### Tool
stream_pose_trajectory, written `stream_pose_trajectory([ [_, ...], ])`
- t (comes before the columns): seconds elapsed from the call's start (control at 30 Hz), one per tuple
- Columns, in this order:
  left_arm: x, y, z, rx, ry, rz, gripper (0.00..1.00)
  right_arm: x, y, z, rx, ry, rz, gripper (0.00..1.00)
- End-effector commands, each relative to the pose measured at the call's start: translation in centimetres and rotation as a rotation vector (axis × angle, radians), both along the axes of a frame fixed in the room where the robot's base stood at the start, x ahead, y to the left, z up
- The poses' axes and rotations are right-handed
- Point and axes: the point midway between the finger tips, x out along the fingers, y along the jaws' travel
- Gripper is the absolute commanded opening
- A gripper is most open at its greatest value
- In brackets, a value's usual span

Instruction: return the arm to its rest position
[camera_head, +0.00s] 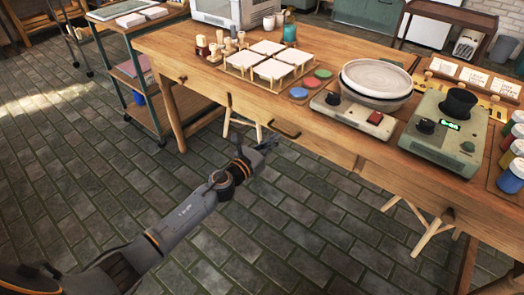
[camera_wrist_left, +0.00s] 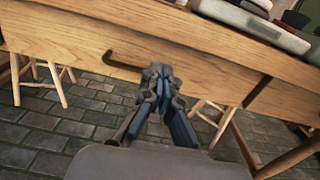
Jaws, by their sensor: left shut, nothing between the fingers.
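My left gripper (camera_head: 268,143) is in front of the wooden table (camera_head: 180,45), below the level of its top, with the floor behind it in the head view. In the left wrist view the gripper (camera_wrist_left: 158,75) shows with its fingers together and nothing between them. It points toward the table's front face, near a dark handle (camera_wrist_left: 122,62). I cannot tell whether the fingertips touch the wood. My right gripper is not in view.
A shelf cart (camera_head: 135,85) stands at left. Wooden stool legs are under the table. The floor at left is clear.

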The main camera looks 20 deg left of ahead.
Motion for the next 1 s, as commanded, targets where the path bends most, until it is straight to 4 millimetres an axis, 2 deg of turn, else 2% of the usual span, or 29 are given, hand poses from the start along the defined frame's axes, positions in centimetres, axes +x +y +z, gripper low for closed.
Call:
stream_pose_trajectory([
  [0.1, -2.3, 0.8, -0.1, 0.001, 0.003, 0.000, 0.00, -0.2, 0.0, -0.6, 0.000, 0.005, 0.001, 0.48],
  [0.23, -4.0, 1.4, -0.1, 0.000, 0.002, 0.000, 0.00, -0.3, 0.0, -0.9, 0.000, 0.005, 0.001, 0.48],
  [0.53, -5.2, 1.9, -0.1, -0.012, 0.005, 0.004, 0.00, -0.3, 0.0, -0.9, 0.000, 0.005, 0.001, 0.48],
  [0.63, -5.7, 2.5, -1.3, -0.146, 0.064, 0.057, 0.00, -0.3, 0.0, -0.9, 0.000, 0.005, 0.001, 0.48],
  [0.67, -6.0, 2.8, -1.9, -0.226, 0.098, 0.089, 0.00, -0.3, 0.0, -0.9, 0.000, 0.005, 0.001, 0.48],
  [0.77, -8.2, 4.9, -6.1, -0.623, 0.265, 0.272, 0.00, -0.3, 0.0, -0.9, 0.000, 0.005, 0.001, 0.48],
  [0.8, -9.6, 5.8, -8.4, -0.816, 0.341, 0.372, 0.00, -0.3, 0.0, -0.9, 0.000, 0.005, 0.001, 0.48],
  [0.87, -12.1, 7.0, -12.1, -1.087, 0.444, 0.530, 0.00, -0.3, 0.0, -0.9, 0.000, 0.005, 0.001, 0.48],
  [0.9, -13.9, 7.6, -14.4, -1.252, 0.501, 0.638, 0.00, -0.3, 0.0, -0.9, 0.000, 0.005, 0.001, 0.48],
  [0.97, -17.0, 8.0, -17.8, -1.478, 0.573, 0.800, 0.00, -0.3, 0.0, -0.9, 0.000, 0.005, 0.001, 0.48],
  [1.0, -19.2, 8.1, -19.9, -1.614, 0.610, 0.908, 0.00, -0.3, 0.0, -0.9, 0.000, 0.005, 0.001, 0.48],
])
